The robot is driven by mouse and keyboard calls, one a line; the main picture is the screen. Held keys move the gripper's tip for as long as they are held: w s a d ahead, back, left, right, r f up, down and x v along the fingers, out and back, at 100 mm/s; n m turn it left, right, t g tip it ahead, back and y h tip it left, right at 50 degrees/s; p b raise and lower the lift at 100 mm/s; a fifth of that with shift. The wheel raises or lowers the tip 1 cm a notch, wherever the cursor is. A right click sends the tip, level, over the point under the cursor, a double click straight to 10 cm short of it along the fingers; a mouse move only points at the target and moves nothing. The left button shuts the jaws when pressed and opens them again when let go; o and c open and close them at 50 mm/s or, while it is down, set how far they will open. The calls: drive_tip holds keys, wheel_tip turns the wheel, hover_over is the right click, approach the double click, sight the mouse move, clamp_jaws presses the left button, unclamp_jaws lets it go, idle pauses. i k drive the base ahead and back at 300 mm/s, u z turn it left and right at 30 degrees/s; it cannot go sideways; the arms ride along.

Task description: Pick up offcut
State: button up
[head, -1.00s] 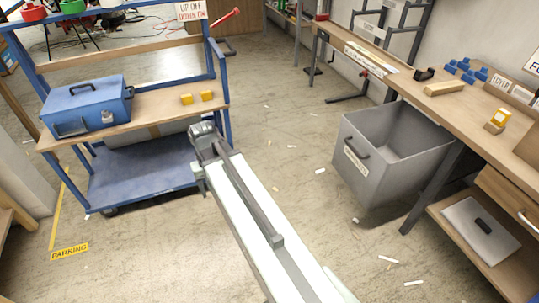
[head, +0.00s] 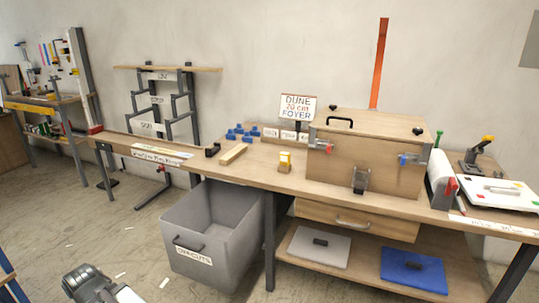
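A short pale wooden piece (head: 233,154), which looks like an offcut, lies on the workbench (head: 262,178) near its front edge. It is between a small black block and a yellow item. A grey bin (head: 212,225) labelled OFF-CUTS stands on the floor under the bench, and the visible part of its inside looks empty. Only part of my arm shows at the bottom left, well short of the bench. My gripper's fingers are not visible.
Blue blocks (head: 240,133), a yellow item (head: 285,160) and a large wooden box (head: 365,155) stand on the bench. A grey panel (head: 319,247) and a blue panel (head: 413,270) lie on the lower shelf. Small white scraps (head: 164,283) lie on the open floor at left.

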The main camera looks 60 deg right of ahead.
sight(235, 153)
drive_tip(key=z, duration=2.4)
drive_tip(key=k, duration=1.45)
drive_tip(key=u, duration=0.65)
drive_tip(key=i, duration=1.5)
drive_tip(key=z, duration=0.05)
